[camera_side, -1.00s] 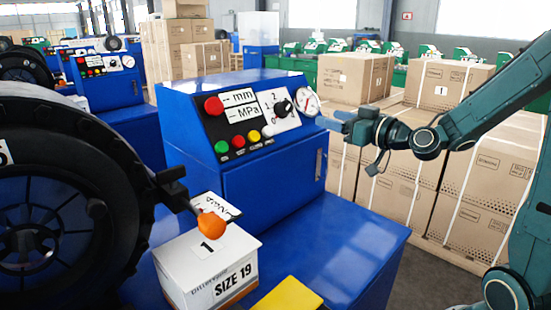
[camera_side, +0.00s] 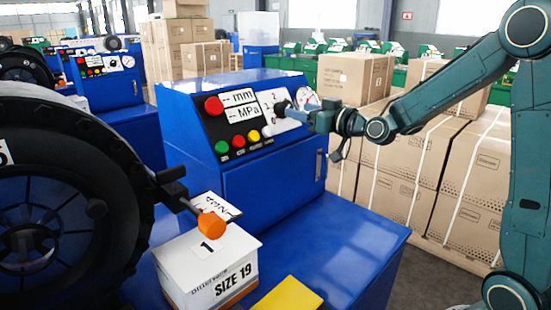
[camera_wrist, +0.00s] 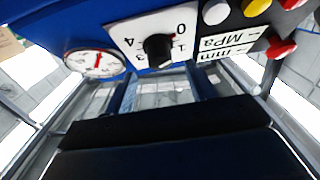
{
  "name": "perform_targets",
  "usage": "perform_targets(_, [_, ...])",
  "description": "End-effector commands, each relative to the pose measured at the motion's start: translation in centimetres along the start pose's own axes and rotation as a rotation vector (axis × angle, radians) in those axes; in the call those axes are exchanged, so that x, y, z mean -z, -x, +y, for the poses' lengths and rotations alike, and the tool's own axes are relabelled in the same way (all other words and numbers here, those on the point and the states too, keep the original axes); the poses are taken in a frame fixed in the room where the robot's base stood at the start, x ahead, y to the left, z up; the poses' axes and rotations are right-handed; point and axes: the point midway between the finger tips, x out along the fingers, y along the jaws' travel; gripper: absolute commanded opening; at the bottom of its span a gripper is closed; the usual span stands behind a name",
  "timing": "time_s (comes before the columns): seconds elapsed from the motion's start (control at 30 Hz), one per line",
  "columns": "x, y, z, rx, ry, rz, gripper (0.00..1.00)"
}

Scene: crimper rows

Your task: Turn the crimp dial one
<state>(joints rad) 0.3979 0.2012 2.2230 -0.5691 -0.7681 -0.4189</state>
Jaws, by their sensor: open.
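The crimp dial is a black knob (camera_wrist: 158,48) on a white numbered plate (camera_wrist: 128,33), which appears upside down in the wrist view. In the side view the dial (camera_side: 282,107) is partly hidden by my gripper (camera_side: 297,115), which is at the panel's right part. In the wrist view my gripper (camera_wrist: 162,74) is open, its two fingers spread to either side below the knob. The knob lies between and just beyond the fingertips. I cannot tell whether they touch it. The dial's exact pointer setting is unclear.
A round gauge (camera_wrist: 96,63) sits close beside the dial plate. Coloured buttons (camera_side: 238,141) and a red knob (camera_side: 213,105) are on the same sloped panel of the blue machine (camera_side: 185,120). A white box (camera_side: 200,265) and orange-tipped lever (camera_side: 212,226) stand front left.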

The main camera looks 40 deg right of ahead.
Motion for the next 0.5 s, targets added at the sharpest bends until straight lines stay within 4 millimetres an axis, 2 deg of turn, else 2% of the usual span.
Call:
perform_targets(0.2, [0.0,-2.8,-0.1,0.002,0.000,0.000,0.56])
perform_targets(0.5, [0.0,-4.5,-0.1,0.001,0.000,0.000,0.56])
